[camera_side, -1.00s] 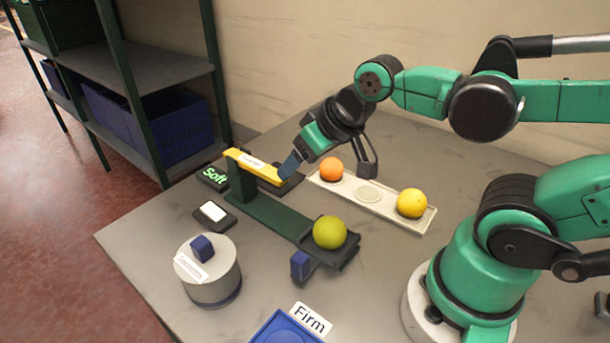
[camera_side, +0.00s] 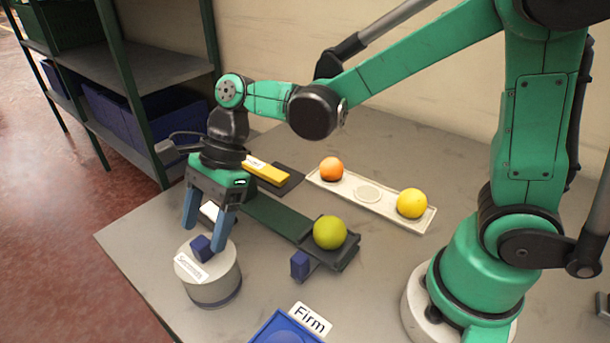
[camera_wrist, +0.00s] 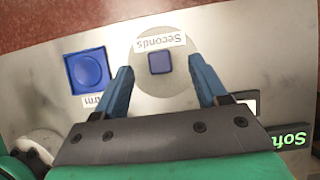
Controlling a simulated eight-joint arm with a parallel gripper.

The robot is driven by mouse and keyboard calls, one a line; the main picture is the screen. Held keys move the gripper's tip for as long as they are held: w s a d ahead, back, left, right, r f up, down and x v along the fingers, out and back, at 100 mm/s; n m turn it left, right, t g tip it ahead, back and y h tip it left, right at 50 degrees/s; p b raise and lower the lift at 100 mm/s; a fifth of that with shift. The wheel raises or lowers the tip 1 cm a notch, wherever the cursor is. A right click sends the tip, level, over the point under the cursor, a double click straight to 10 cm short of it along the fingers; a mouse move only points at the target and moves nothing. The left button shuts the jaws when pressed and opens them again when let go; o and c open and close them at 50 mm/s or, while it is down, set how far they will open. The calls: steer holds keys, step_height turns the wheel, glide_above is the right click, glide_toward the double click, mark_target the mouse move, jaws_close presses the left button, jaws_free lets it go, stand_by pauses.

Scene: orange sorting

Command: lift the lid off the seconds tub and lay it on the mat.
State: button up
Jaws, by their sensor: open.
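The seconds tub (camera_side: 215,290) is a short grey cylinder near the left front edge of the table. Its round lid (camera_side: 222,262) is on top, with a dark blue block knob (camera_side: 201,246) and a white "Seconds" label. In the wrist view the lid (camera_wrist: 185,45) lies ahead, with its knob (camera_wrist: 160,63) between my fingers' lines. My gripper (camera_side: 203,238) is open, pointing down at the lid, its blue fingers on either side of the knob and apart from it. It also shows in the wrist view (camera_wrist: 160,75).
A white tray (camera_side: 385,210) holds an orange and a yellow fruit. A blue "Firm" tray (camera_side: 285,330) is at the front.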

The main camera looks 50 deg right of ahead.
steer(key=shift+x, duration=1.1)
jaws_close()
steer(key=shift+r, duration=0.1)
